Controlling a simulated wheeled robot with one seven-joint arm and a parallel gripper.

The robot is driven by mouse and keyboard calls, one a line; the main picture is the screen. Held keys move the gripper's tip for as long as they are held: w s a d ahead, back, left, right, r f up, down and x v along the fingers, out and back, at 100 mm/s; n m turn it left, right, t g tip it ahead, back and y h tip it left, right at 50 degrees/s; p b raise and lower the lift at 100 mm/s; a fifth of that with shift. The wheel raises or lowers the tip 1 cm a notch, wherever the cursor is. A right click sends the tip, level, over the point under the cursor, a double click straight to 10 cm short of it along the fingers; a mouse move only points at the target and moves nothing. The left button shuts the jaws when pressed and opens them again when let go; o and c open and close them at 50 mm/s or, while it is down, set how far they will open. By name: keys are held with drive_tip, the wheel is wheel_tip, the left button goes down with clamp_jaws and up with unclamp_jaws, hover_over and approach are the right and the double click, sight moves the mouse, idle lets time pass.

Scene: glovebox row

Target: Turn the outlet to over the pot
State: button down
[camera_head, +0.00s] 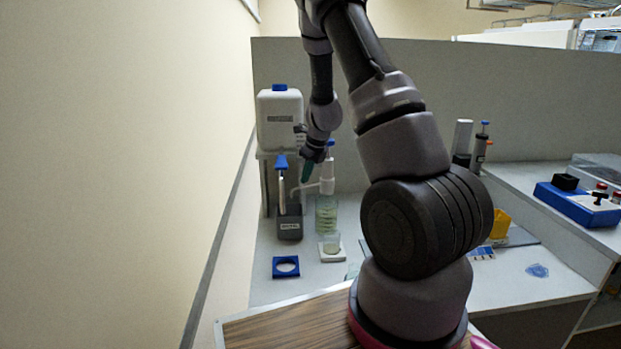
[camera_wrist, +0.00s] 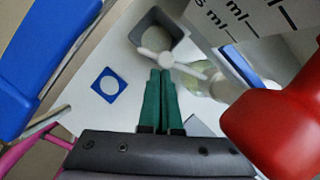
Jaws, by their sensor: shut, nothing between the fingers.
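The white outlet (camera_head: 312,187) reaches left from the head of the dispenser bottle (camera_head: 326,215), which holds greenish liquid. Its end is near the grey pot (camera_head: 290,226), which carries a label. In the wrist view the outlet (camera_wrist: 186,68) overlaps the near edge of the square grey pot (camera_wrist: 180,20). My gripper (camera_head: 306,174) has dark green fingers, shut and empty, close beside the outlet. In the wrist view its fingertips (camera_wrist: 160,73) lie just below the outlet's end; I cannot tell whether they touch it.
A blue square ring (camera_head: 275,270) lies in front of the pot. In the wrist view a red part (camera_wrist: 275,125) is close on the right.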

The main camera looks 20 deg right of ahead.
drive_tip(key=shift+w+a, duration=0.1)
drive_tip(key=shift+w, duration=0.3)
idle(0.5)
